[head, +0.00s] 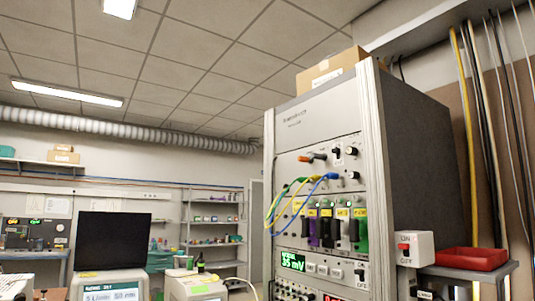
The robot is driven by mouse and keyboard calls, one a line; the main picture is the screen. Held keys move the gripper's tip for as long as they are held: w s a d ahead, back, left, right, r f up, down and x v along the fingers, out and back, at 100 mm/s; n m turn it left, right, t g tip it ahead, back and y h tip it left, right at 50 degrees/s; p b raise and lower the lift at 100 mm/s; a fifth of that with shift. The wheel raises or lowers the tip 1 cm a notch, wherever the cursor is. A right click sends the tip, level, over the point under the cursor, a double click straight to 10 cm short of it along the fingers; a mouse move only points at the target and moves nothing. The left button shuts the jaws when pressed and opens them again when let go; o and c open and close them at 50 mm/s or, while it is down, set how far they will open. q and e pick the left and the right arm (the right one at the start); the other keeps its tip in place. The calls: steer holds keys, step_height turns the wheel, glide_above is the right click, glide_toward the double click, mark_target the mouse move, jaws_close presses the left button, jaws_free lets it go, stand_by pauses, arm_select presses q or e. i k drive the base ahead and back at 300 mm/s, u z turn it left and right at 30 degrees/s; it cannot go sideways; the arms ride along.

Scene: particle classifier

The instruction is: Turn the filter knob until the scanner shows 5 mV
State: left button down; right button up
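A tall grey instrument rack (317,117) stands right of the middle in the head view. A green-lit display (291,261) low on its front appears to read 35 mV, with small text above it. A black knob (352,151) sits near the upper right of the front, and another small knob (352,175) is below it. A row of small knobs (284,291) shows at the bottom edge, partly cut off. I cannot tell which one is the filter knob. Neither of my grippers is in view.
Yellow, green and blue cables (290,197) loop out from the rack's front. A red-and-white ON/OFF switch box (415,248) and a red tray (471,259) are to the right. A dark monitor (112,240) and shelves (213,225) stand at the left.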

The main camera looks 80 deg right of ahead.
mark_target(351, 150)
steer(key=k, duration=1)
steer(key=z, duration=0.6)
